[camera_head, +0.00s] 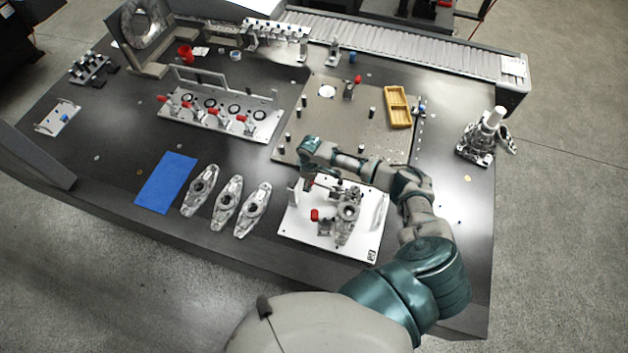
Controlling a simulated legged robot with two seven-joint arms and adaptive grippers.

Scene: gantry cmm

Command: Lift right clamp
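A white fixture plate (300,228) lies near the table's front edge, with a grey metal casting (347,212) mounted on it. A clamp with a red handle tip (315,214) stands on the plate just left of the casting. My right arm reaches over the plate from the lower right. My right gripper (308,184) points down over the plate's back left part, close behind and above the red tip. Its fingers are small and dark, so I cannot tell whether they are open or touch the clamp. My arm hides the plate's back edge. My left gripper is out of view.
Several loose castings (226,204) and a blue mat (166,182) lie left of the plate. A metal plate with posts (330,125) and a yellow tray (398,107) are behind it. A fixture with several red-handled clamps (218,120) stands at back left.

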